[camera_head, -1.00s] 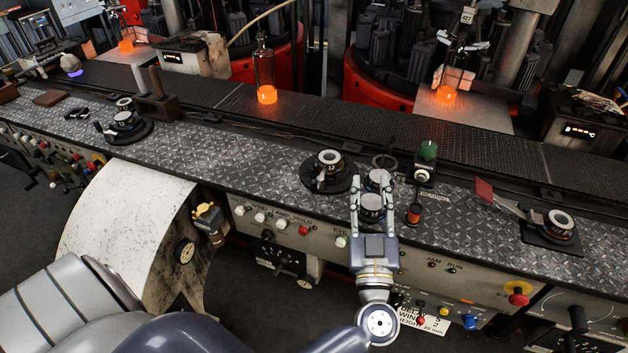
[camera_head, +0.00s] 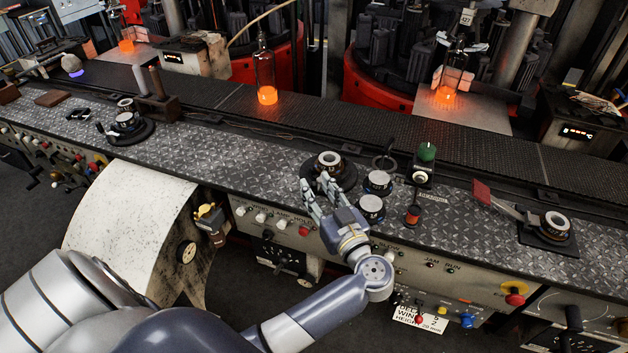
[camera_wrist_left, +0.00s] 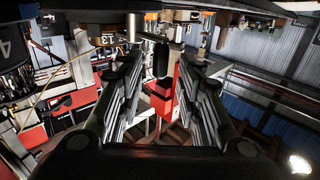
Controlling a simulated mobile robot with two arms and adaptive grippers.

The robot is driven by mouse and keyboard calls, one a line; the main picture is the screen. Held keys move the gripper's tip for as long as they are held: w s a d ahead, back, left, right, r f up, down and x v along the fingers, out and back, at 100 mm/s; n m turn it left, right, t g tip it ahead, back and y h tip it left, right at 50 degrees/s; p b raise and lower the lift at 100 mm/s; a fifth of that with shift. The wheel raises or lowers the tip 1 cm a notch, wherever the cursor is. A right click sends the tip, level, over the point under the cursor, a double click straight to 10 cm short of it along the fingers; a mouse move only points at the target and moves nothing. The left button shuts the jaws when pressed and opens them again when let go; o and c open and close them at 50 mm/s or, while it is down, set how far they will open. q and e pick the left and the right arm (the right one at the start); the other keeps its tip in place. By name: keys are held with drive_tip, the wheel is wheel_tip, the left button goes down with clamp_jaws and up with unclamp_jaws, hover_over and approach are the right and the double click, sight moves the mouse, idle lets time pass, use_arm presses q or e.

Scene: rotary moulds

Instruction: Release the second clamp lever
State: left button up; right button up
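The middle mould fixture (camera_head: 329,162), a pale ring on a round black base, stands on the tread-plate bench. My left gripper (camera_head: 314,181) is at the near-left edge of this base, its fingers apart and pointing at it. The fingers cover part of the base, and I cannot make out a clamp lever there. In the left wrist view the fingers (camera_wrist_left: 158,95) are spread, with nothing clearly held between them. A left fixture (camera_head: 125,119) and a right fixture (camera_head: 556,226) also stand on the bench. A lever with a red handle (camera_head: 482,192) extends from the right one. My right gripper is not in view.
Two round metal pieces (camera_head: 371,207) (camera_head: 377,182) stand just right of my gripper. Beyond them are a green-topped block (camera_head: 425,162) and a red-and-black spool (camera_head: 412,214). A dark conveyor (camera_head: 330,115) runs behind, carrying a glowing bottle (camera_head: 266,80).

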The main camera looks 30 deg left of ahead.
use_arm(q)
drive_tip(key=shift+x, duration=1.25)
drive_tip(key=c, duration=0.7)
clamp_jaws()
drive_tip(key=shift+r+t+p, duration=0.1)
drive_tip(key=shift+t+p, duration=0.2)
drive_tip(key=shift+p, duration=0.2)
drive_tip(key=shift+a+m, duration=0.1)
drive_tip(key=shift+m, duration=0.2)
drive_tip(key=shift+t+h+p, duration=0.3)
drive_tip(key=shift+p, duration=0.05)
